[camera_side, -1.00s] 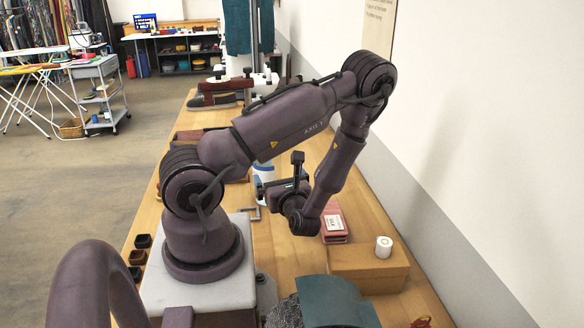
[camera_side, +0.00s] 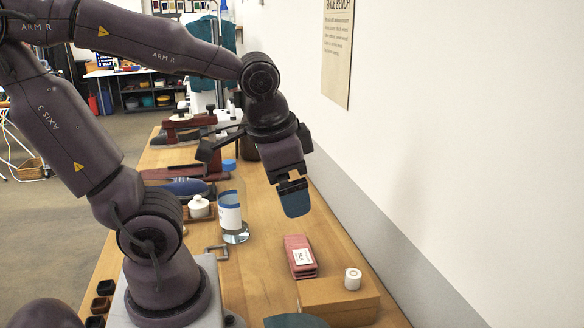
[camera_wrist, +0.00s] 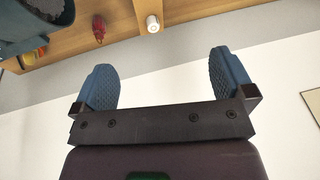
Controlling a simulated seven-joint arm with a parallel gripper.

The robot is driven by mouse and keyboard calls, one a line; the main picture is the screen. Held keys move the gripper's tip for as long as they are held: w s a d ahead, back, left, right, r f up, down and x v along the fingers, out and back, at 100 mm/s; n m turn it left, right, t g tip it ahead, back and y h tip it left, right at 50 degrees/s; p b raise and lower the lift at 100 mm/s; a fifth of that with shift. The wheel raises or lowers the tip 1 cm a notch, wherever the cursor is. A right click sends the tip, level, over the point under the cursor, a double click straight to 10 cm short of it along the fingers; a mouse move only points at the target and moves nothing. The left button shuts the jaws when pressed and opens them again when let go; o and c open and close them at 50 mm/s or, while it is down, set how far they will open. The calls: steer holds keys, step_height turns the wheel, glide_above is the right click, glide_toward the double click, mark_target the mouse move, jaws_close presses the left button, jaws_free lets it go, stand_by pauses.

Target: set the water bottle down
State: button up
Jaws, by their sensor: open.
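The water bottle (camera_side: 230,213) is clear, with a blue cap and a white-and-blue label. It stands upright on the wooden bench (camera_side: 262,262) in the side view. My gripper (camera_side: 294,197) is to the right of the bottle and apart from it, above the bench, fingers pointing down. In the wrist view my gripper (camera_wrist: 163,63) shows two blue ridged fingers spread wide with nothing between them. The bottle is not in the wrist view.
A white lidded pot (camera_side: 199,207) and a metal square frame (camera_side: 217,251) are near the bottle. The wall (camera_side: 440,150) borders the bench.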

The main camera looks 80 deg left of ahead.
steer(key=d+r+t+h, duration=0.1)
steer(key=d+r+t, duration=0.1)
steer(key=d+r, duration=0.1)
steer(key=shift+d+r+t+h, duration=0.25)
steer(key=shift+r+t+h, duration=0.1)
steer(key=shift+t+h, duration=0.05)
